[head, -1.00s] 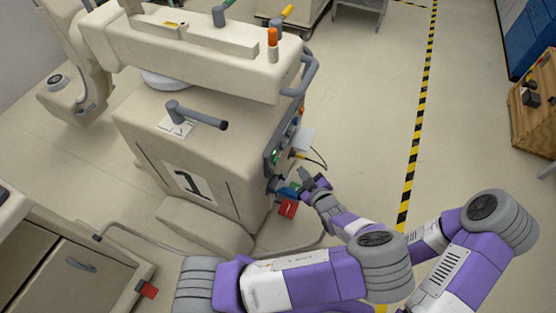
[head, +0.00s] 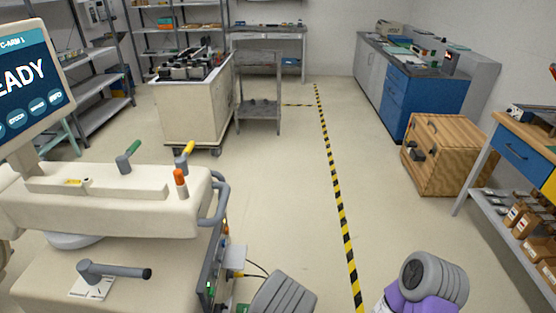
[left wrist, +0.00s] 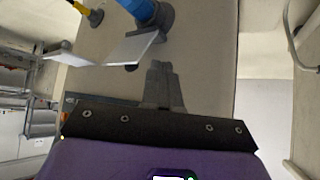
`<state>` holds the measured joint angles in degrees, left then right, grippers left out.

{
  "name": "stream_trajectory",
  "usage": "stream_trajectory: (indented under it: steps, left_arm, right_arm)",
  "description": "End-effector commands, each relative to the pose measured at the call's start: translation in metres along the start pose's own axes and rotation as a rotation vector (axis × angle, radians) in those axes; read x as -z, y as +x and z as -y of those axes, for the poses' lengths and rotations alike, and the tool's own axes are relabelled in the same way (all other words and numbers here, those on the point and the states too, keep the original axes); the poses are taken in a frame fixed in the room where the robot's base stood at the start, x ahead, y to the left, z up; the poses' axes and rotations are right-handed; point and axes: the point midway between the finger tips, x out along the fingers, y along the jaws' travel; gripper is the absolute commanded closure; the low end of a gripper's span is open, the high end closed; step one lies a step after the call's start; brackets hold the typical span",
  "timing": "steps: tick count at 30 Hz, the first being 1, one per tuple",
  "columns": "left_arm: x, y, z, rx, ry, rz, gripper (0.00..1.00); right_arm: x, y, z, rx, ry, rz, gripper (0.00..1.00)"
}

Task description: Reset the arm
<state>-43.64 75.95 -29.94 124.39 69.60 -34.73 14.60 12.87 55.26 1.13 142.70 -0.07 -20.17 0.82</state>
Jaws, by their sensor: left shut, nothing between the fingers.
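My left gripper (left wrist: 160,84) shows in the left wrist view, its grey fingers together with nothing between them. It points at the cream side of a medical machine (left wrist: 208,60). A blue plug (left wrist: 142,10) in a grey socket is just beyond the fingertips at the top, apart from them. A yellow connector (left wrist: 80,6) and a pale flap (left wrist: 130,48) are left of it. In the head view only grey and purple links of my arms show at the bottom edge. Neither gripper is seen there, and my right gripper is in no view.
The cream machine (head: 110,200) with handles and levers fills the lower left, beside a screen (head: 30,85) reading "READY". A wooden crate (head: 450,160), a workbench (head: 535,150) and blue cabinets (head: 412,95) stand right. A cart (head: 190,110) is behind. Floor around the striped line (head: 335,190) is clear.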

Motion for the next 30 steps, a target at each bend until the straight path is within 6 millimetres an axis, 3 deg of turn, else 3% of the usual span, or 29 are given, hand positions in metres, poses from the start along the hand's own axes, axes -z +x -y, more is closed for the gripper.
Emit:
stream_trajectory:
  steps: [1, 5, 12, 21, 30]
  left_arm:
    - [-0.011, 0.001, 0.016, 0.016, 0.047, 0.101, 1.00]
    - [-0.045, -0.006, 0.042, -0.017, 0.177, 0.346, 1.00]
    - [-0.081, -0.056, 0.064, -0.234, 0.343, 0.723, 1.00]
    - [-0.080, -0.110, 0.068, -0.529, 0.458, 0.897, 1.00]
    - [-0.080, -0.115, 0.068, -0.571, 0.476, 0.906, 1.00]
  right_arm:
    - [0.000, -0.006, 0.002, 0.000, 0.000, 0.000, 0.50]
    - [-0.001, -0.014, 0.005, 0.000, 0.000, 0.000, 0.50]
    - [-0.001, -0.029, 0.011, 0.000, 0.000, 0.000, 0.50]
    - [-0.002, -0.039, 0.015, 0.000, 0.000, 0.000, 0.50]
    - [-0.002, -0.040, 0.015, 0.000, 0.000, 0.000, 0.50]
